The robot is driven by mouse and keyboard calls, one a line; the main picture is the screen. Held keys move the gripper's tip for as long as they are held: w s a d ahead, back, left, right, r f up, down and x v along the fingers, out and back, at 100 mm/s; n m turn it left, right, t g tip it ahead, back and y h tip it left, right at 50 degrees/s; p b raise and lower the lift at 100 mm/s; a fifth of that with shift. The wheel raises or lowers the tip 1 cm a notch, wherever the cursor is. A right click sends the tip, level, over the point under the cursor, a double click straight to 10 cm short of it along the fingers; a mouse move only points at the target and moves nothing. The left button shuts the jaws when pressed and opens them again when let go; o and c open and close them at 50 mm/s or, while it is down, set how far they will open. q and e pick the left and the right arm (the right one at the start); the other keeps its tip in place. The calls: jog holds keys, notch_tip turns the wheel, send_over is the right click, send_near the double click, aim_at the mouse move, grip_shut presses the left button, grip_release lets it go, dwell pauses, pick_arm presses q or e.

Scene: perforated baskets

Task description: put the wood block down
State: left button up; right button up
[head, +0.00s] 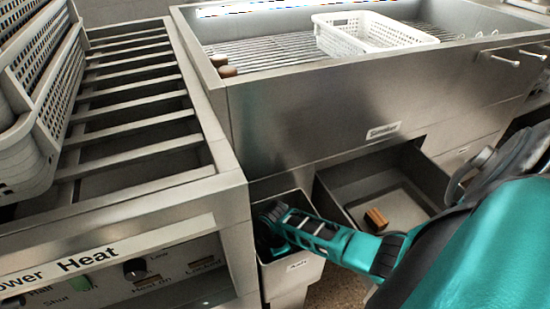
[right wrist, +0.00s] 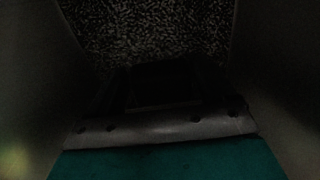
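My right arm reaches from the right in the head view, and its gripper (head: 268,238) is down inside a narrow metal bin (head: 293,272). The fingertips are hidden by the bin. In the right wrist view the gripper (right wrist: 165,85) is a dark shape above a speckled surface, too dark to show its fingers or anything held. A brown wood block (head: 376,219) lies on the floor of the wider open metal bin to the right, apart from my gripper. My left gripper is not in view.
A white perforated basket (head: 372,32) stands on the wire rack in the steel basin (head: 310,95). Small brown pieces (head: 226,70) are at the basin's left side. A slatted steel counter (head: 140,110) with stacked white baskets (head: 40,110) is at the left.

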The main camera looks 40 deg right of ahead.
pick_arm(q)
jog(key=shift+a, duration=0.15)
pick_arm(e)
jog(key=shift+o, duration=0.9)
jog(key=shift+r, duration=0.25)
notch_tip(320, 180, up, 5)
jog(key=p, duration=0.3)
jog(key=shift+f, duration=0.2)
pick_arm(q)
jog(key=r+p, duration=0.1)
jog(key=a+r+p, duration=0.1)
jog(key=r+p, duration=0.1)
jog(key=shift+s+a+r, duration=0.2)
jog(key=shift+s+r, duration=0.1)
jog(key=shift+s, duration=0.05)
pick_arm(e)
notch_tip(320, 180, up, 7)
jog(key=shift+r, duration=0.2)
